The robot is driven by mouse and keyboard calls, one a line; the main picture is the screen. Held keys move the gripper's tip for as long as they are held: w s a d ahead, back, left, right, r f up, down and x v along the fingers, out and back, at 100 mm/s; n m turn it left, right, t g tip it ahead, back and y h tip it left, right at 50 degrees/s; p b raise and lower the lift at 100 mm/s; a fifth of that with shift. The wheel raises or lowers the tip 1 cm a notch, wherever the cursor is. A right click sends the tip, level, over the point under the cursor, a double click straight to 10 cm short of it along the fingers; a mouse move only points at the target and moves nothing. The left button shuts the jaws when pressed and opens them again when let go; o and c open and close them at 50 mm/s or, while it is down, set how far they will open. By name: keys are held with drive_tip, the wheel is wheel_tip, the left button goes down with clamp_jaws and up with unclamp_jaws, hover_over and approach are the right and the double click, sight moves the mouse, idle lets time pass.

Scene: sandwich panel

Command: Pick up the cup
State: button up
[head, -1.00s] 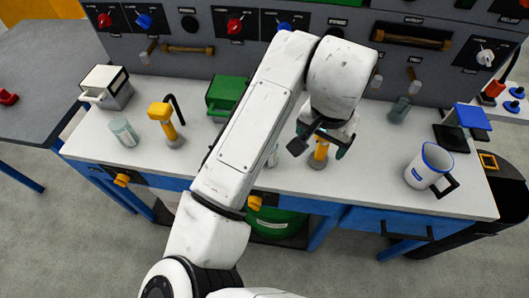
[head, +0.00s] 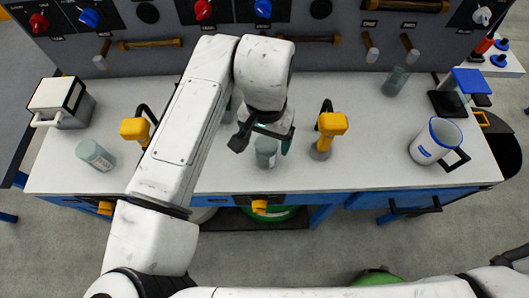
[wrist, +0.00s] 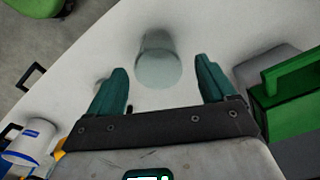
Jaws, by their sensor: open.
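A clear grey-green glass cup (head: 266,152) stands on the white worktop near its front edge, right below my gripper (head: 264,137). In the wrist view the glass cup (wrist: 160,60) lies between and just beyond the two dark green fingers of my gripper (wrist: 161,68). The fingers are wide apart with nothing held between them. A white mug with a blue rim (head: 434,142) stands far to the right; it also shows at the lower left of the wrist view (wrist: 28,142). The gripper partly covers the glass cup in the head view.
A yellow-headed tap (head: 332,124) stands just right of the glass cup. Another glass (head: 95,155) stands at the left and one (head: 396,80) at the back right. A green box (wrist: 290,95) is beside the gripper in the wrist view.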

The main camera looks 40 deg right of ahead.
sight(266, 152)
drive_tip(key=shift+s+f, duration=0.15)
drive_tip(key=shift+f, duration=2.9)
drive_tip(key=c, duration=1.1)
